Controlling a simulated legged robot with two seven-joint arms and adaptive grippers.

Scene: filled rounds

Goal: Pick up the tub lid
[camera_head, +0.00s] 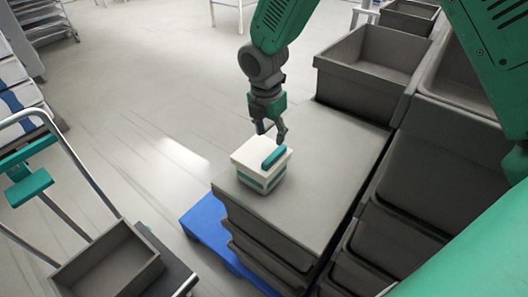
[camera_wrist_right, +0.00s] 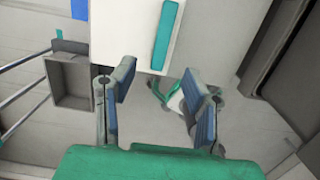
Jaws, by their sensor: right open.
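The tub (camera_head: 250,180) is a small white box with a teal band, standing on top of a grey crate stack. Its white lid (camera_head: 252,152) is on it and has a raised teal handle bar (camera_head: 273,157). My right gripper (camera_head: 271,131) is open and empty, at the lid's far edge close to the handle; I cannot tell whether it touches. In the right wrist view the lid (camera_wrist_right: 120,32) and handle (camera_wrist_right: 162,36) lie at the top, past the spread fingers (camera_wrist_right: 158,75), not between them. My left gripper is not in view.
The grey stack top (camera_head: 310,190) is clear around the tub. Open grey bins (camera_head: 375,50) stand at the back right. A blue pallet (camera_head: 205,222) lies under the stack. A cart with a grey tray (camera_head: 110,262) is at the lower left, with open floor between.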

